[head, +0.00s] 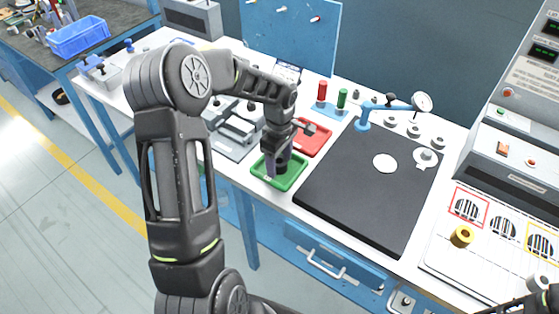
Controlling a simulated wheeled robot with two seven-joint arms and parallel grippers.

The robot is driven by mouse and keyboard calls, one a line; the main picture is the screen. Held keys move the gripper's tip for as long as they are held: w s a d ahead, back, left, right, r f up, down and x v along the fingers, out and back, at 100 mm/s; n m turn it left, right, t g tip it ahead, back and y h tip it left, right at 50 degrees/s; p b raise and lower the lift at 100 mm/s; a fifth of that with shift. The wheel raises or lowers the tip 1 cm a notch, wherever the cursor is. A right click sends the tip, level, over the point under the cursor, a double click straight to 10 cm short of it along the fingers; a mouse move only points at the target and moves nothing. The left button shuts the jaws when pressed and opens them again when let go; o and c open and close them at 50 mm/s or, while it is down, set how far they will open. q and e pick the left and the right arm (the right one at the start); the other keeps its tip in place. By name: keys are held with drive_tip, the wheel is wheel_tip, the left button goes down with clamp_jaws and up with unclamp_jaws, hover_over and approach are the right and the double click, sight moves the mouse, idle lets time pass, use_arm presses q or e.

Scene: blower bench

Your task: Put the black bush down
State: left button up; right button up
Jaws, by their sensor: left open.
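My left gripper (276,168) points down over the green tray (265,178). Its jaws are open. A small dark shape that looks like the black bush (282,169) is between or right beside the fingers, low in the tray. The fingers hide part of it, and I cannot tell whether they touch it. My right gripper cannot be made out; only a dark part shows at the bottom right corner.
A red tray (319,138) sits just behind the green one. A black mat (350,200) with a white disc (385,163) lies to the right. A dial gauge stand (364,121) and red and green cylinders stand behind.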

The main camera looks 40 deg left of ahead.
use_arm(q)
wheel_tip(320, 180, up, 12)
drive_tip(key=b, duration=0.1)
drive_tip(key=shift+r, duration=0.2)
idle(0.4)
idle(0.8)
